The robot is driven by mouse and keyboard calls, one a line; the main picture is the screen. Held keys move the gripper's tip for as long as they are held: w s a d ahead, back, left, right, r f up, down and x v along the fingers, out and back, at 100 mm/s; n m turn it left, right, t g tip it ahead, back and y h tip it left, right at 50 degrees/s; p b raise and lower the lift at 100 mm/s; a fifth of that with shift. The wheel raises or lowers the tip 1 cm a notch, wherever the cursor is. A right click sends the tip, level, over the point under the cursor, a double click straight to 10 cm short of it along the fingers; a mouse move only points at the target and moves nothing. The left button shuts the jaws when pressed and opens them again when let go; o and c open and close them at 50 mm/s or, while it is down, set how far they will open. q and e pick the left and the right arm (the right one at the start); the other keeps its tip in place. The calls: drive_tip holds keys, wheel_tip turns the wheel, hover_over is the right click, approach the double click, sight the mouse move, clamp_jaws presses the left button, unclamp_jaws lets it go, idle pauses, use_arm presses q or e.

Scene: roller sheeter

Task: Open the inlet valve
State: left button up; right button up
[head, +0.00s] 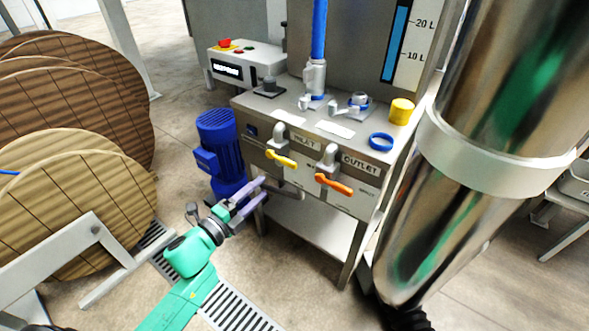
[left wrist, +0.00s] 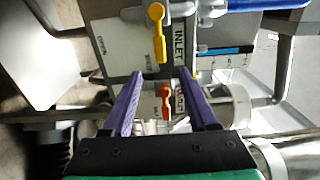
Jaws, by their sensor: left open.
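The inlet valve has a yellow handle (head: 281,160) below the INLET label on the front of a steel cabinet (head: 262,133). The yellow handle also shows at the top of the left wrist view (left wrist: 157,32). The outlet valve's orange handle (head: 333,185) is to its right, and it appears between my fingers in the left wrist view (left wrist: 166,92). My left gripper (head: 264,190) is open with purple fingers, below and left of the yellow handle in the head view. Its jaws look empty and apart from both handles. My right gripper is not in view.
A blue motor (head: 217,150) stands left of the cabinet. Wooden reels (head: 75,200) fill the left side. A large polished cylinder (head: 430,220) rises on the right. A yellow cap (head: 401,110) and a blue ring (head: 381,142) are on the cabinet top.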

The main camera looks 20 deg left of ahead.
sight(287, 165)
use_arm(q)
drive_tip(key=x, duration=1.3)
drive_tip(key=shift+w+r+b, duration=0.1)
drive_tip(key=shift+w+b, duration=0.05)
drive_tip(key=shift+b, duration=0.2)
clamp_jaws()
drive_tip(key=shift+a, duration=0.1)
idle(0.3)
